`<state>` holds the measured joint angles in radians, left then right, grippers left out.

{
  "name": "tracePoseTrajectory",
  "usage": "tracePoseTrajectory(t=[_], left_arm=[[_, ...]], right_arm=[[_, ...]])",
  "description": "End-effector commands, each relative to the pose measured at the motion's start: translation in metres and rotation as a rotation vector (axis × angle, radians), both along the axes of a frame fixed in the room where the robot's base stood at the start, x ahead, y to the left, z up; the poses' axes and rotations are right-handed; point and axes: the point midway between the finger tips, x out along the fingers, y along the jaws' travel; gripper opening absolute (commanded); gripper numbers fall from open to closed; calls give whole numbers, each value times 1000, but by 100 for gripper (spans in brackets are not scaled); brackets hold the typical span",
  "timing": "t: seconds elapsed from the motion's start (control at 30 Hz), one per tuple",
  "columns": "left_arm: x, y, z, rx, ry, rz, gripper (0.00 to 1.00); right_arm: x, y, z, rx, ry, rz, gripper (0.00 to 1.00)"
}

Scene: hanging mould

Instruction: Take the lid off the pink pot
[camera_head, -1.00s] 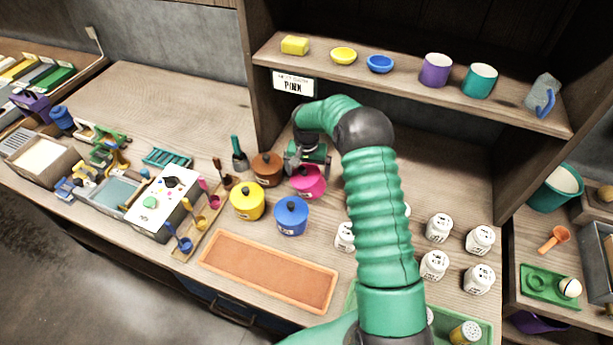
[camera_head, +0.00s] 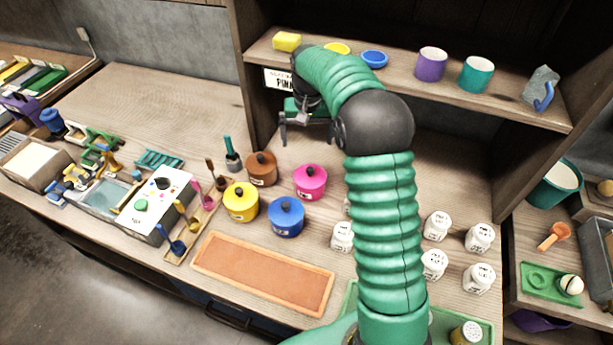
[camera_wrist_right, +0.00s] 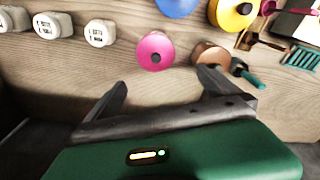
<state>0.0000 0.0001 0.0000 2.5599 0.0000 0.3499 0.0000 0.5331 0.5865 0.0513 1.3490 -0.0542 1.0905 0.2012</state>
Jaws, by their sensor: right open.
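The pink pot (camera_head: 309,187) stands on the counter with its pink lid (camera_head: 311,172) on and a dark knob on top. In the right wrist view the pink lid (camera_wrist_right: 154,47) shows from above, beyond the fingertips. My right gripper (camera_head: 307,141) is raised above and behind the pot, below the upper shelf. Its fingers (camera_wrist_right: 163,80) are spread with nothing between them, apart from the pot. My left gripper is not in view.
A brown pot (camera_head: 262,170), a yellow pot (camera_head: 241,203) and a blue pot (camera_head: 287,218) stand close around the pink one. An orange tray (camera_head: 264,272) lies in front. Several white jars (camera_head: 437,226) stand to the right. The shelf (camera_head: 400,83) overhangs the back.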

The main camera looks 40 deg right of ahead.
Motion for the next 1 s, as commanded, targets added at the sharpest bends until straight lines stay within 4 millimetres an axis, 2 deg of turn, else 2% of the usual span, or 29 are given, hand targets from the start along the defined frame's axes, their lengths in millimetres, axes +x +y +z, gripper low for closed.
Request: tracePoseTrajectory(t=[0.1, 0.27, 0.37, 0.6, 0.7, 0.87, 1.0], left_arm=[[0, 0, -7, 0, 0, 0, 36], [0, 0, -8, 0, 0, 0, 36], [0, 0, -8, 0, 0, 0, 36], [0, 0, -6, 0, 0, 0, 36], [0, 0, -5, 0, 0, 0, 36], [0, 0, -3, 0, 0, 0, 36], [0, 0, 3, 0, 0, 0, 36]], right_arm=[[-8, -10, -1, -7, -14, 195, 100], [-11, -14, -4, -16, -28, 320, 100], [-9, -15, -24, -13, -25, 322, 100], [0, -19, -87, -13, -25, 319, 100], [2, -21, -104, -14, -26, 319, 100], [3, -21, -120, -14, -26, 319, 100], [4, -18, -145, -14, -24, 320, 100]])
